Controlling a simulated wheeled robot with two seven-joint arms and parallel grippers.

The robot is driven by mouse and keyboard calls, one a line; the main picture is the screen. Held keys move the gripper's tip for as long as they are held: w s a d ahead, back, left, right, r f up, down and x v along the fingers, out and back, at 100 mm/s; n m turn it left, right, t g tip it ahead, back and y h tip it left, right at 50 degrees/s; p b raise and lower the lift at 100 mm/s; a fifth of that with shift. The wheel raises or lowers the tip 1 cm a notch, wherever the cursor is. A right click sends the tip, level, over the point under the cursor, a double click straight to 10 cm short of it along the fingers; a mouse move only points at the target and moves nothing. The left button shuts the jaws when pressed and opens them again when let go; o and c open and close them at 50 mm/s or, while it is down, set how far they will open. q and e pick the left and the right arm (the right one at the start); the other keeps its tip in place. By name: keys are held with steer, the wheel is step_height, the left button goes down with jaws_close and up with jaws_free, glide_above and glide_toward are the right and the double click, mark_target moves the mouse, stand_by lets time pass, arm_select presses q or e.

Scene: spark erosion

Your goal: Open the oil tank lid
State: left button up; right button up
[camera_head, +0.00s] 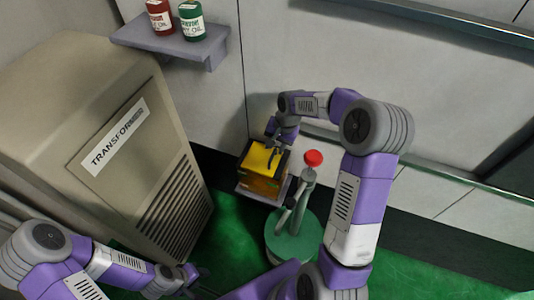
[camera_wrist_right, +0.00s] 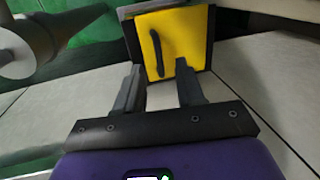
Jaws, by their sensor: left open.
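The oil tank (camera_head: 262,186) is a small box with orange-brown sides on a grey stand by the wall. Its yellow lid (camera_head: 258,159) faces up and appears closed. In the right wrist view the lid (camera_wrist_right: 178,30) shows a dark bar handle (camera_wrist_right: 157,52) and a black border. My right gripper (camera_head: 272,148) is above the lid; in its wrist view the gripper (camera_wrist_right: 158,82) is open and empty, with the handle ahead, roughly between the fingertips. Contact with the handle cannot be told. My left gripper (camera_head: 203,281) is open, low near the cabinet, away from the tank.
A large beige transformer cabinet (camera_head: 120,85) stands at left. A wall shelf (camera_head: 170,46) holds a red can (camera_head: 160,16) and a green can (camera_head: 192,20). A green round-based device with a red knob (camera_head: 313,158) stands close to the tank's right. A rail runs along the wall.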

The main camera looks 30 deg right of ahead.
mark_target(273, 155)
arm_select(q)
steer(key=f+b, duration=0.2)
steer(key=shift+w+f, duration=0.35)
steer(key=shift+w, duration=0.05)
arm_select(e)
steer(key=shift+m, duration=0.3)
steer(key=f, duration=0.2)
steer(key=w+f, duration=0.1)
steer(key=f, duration=0.4)
steer(key=shift+w+d, duration=0.3)
steer(key=shift+w, duration=0.1)
steer(key=shift+r, duration=0.1)
jaws_close()
